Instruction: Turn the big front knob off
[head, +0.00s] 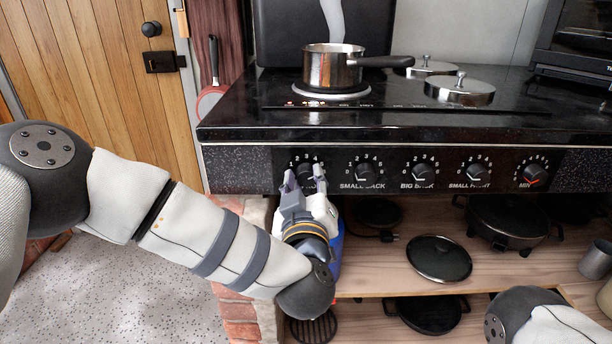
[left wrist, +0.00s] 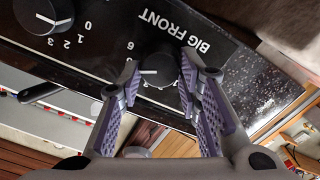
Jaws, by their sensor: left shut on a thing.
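The big front knob (left wrist: 158,68) is a dark round knob on the black control panel, under the "BIG FRONT" lettering in the left wrist view. It has a white pointer line; I cannot read its exact setting. My left gripper (left wrist: 161,82) has one finger on each side of this knob and is shut on it. In the head view the left gripper (head: 305,180) reaches up to the leftmost knob (head: 305,170) and hides most of it and its label. The right gripper is out of view.
A steaming steel pot (head: 331,68) stands on the cooktop (head: 230,115), its handle pointing right. Small red lights glow in front of it. Several other knobs, including small back (head: 364,173), line the panel to the right. Shelves with a pan (head: 507,218) and lid (head: 439,257) lie below.

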